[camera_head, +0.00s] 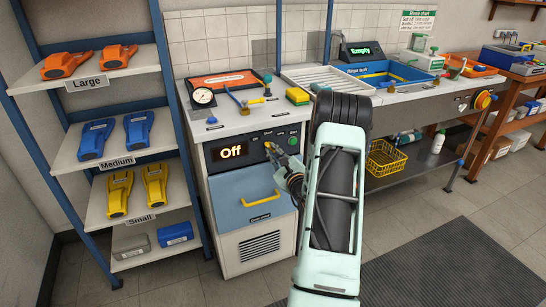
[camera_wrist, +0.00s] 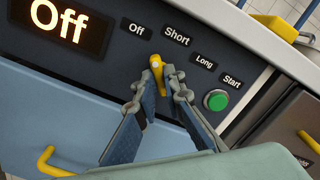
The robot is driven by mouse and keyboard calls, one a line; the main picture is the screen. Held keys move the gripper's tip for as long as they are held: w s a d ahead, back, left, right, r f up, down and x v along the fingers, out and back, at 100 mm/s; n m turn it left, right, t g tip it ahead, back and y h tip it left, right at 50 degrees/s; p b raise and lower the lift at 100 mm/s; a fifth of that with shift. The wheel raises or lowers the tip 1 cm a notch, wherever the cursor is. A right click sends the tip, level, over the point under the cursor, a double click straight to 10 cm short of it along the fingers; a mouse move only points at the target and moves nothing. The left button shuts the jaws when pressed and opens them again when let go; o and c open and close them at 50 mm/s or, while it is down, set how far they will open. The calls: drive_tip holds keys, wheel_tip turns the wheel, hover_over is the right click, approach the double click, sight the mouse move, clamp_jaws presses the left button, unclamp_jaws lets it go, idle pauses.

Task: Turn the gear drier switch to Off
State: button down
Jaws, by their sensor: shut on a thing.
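The gear drier (camera_head: 244,198) is a grey cabinet with a dark control panel and a blue drawer front. Its lit display (camera_head: 232,151) reads "Off", and it also shows in the wrist view (camera_wrist: 60,24). The yellow switch (camera_wrist: 157,72) is a narrow lever knob below the labels Off, Short and Long. It stands roughly upright in the wrist view, its upper end below the gap between Off and Short. My gripper (camera_wrist: 156,80) is shut on the switch, one finger on each side. In the head view my gripper (camera_head: 276,153) is at the panel, partly covering it.
A green Start button (camera_wrist: 216,100) sits right of my gripper. A yellow drawer handle (camera_head: 261,199) sticks out below. A shelf with coloured tools (camera_head: 95,68) stands at left. A sink bench (camera_head: 407,97) stands at right, behind my arm.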

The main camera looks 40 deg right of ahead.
drive_tip(key=shift+f+n+b, duration=0.1)
drive_tip(key=shift+n+b, duration=0.5)
drive_tip(key=shift+n, duration=0.3)
drive_tip(key=c, duration=2)
unclamp_jaws()
drive_tip(key=v, duration=1.2)
